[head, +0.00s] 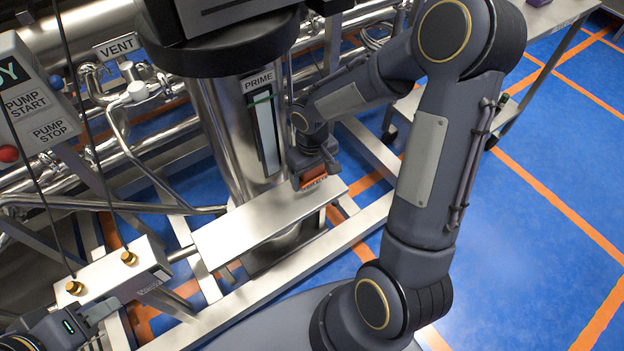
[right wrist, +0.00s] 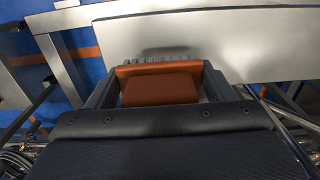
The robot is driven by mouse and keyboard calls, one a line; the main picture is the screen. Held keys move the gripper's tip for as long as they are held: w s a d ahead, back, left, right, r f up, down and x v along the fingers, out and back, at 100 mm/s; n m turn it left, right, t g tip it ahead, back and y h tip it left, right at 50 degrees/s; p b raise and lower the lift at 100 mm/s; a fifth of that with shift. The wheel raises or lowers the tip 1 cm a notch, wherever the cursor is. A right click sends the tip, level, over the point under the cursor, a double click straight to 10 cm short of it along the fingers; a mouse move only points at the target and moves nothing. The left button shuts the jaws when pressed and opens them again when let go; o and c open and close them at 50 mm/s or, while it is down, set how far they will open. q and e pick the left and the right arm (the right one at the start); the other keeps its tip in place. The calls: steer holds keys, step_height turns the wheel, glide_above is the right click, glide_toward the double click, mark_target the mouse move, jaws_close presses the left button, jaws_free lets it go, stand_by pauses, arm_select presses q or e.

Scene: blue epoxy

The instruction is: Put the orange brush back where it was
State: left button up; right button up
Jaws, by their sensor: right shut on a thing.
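The orange brush (head: 314,181) is between the fingers of my right gripper (head: 316,172), over the right end of a flat steel shelf (head: 255,222). In the right wrist view, the orange block of the brush (right wrist: 160,89) fills the space between the two dark fingers of the right gripper (right wrist: 158,82), which is shut on it. The steel shelf (right wrist: 225,48) lies just beyond. I cannot tell whether the brush touches the shelf. My left gripper (head: 102,312) is at the bottom left, partly cut off, and its opening is unclear.
A steel column (head: 228,125) with a PRIME label and a gauge stands behind the shelf. A steel box (head: 120,275) with brass fittings and hanging cables is at the left. Pipes, a VENT sign (head: 117,46) and a pump panel (head: 32,108) crowd the left. Blue floor at right is open.

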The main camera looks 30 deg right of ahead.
mark_target(312, 181)
steer(key=shift+w+d+f+b, duration=0.1)
steer(key=shift+w+f+b, duration=0.1)
steer(key=shift+f, duration=0.75)
steer(key=shift+w+d+f+b, duration=0.1)
steer(key=shift+f+b, duration=0.05)
steer(key=shift+f, duration=0.75)
steer(key=shift+s+a, duration=0.1)
steer(key=shift+f, duration=0.15)
steer(key=o, duration=1)
steer(key=shift+c, duration=0.2)
